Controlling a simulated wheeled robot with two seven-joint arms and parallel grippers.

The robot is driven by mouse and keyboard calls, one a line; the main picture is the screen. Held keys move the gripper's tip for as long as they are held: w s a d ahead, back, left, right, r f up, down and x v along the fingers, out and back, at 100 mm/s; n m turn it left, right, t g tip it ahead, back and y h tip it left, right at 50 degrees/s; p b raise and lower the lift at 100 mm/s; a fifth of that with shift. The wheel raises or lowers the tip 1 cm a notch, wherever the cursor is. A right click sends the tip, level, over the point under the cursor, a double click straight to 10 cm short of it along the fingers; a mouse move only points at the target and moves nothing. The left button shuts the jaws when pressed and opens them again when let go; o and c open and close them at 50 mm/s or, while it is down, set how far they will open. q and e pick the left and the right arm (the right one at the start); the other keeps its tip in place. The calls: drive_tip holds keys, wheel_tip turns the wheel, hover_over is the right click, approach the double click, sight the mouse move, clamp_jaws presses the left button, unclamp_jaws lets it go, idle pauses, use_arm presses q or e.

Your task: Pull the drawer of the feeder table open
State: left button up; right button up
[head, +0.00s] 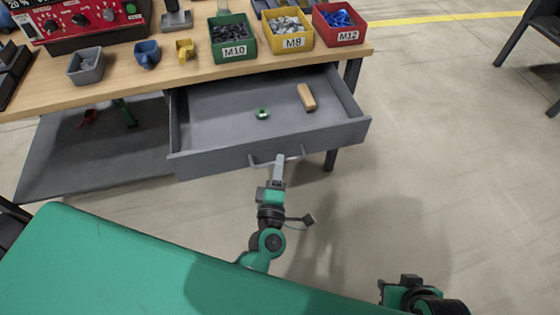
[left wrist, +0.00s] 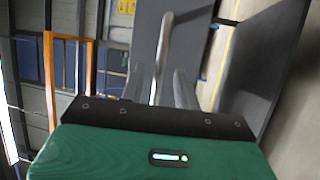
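The grey drawer (head: 213,158) of the feeder table (head: 215,73) stands pulled well out, its inside in view. A green ring-like part (head: 262,114) and a wooden-coloured block (head: 307,97) lie in it. The thin bar handle (head: 295,156) runs along the drawer front. My left gripper (head: 279,164) is at the handle's middle. In the left wrist view, the handle (left wrist: 165,45) passes between the fingers of my left gripper (left wrist: 160,85), which look apart, with a gap beside the bar. My right gripper (head: 405,290) is at the bottom right, its fingers not clear.
On the tabletop are red (head: 338,25), yellow (head: 285,32) and green (head: 232,40) bins, small grey (head: 87,66), blue (head: 147,53) and yellow (head: 185,48) cups, and a red control box (head: 75,18). A grey lower shelf (head: 75,160) lies left of the drawer.

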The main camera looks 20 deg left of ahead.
use_arm(q)
drive_tip(key=v, duration=1.2)
use_arm(e)
drive_tip(key=shift+w+a+f, duration=0.2)
drive_tip(key=shift+w+a, duration=0.05)
drive_tip(key=shift+a, duration=0.15)
use_arm(q)
drive_tip(key=shift+w, duration=0.1)
use_arm(e)
drive_tip(key=shift+r, duration=0.1)
use_arm(q)
drive_tip(key=shift+r, duration=0.1)
